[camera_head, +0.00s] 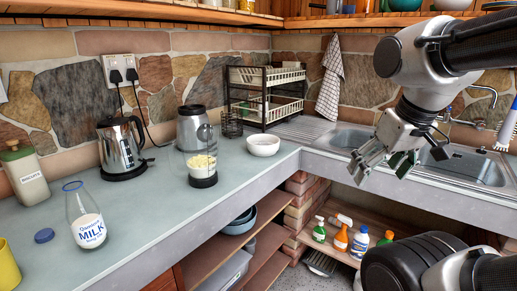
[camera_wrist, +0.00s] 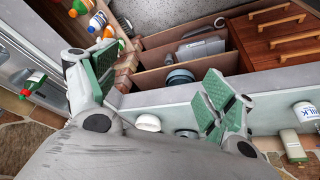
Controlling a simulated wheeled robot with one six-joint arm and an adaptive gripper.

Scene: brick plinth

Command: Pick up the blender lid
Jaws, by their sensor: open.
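The blender jug (camera_head: 203,181) stands on the grey counter in the head view, clear with a black base and yellow pieces inside. Just behind it is a grey appliance with a dark top (camera_head: 192,109); I cannot tell whether that top is the blender lid. No separate lid is clearly visible. My gripper (camera_head: 385,160) is open and empty, in the air in front of the sink, well to the right of the jug. In the wrist view its green-padded fingers (camera_wrist: 155,92) are spread wide with nothing between them.
A white bowl (camera_head: 263,145) and dish rack (camera_head: 266,97) stand right of the jug. A kettle (camera_head: 122,148), milk bottle (camera_head: 86,220) and blue cap (camera_head: 44,235) are to its left. Spray bottles (camera_head: 340,237) sit on the shelf below. The counter's front stretch is largely clear.

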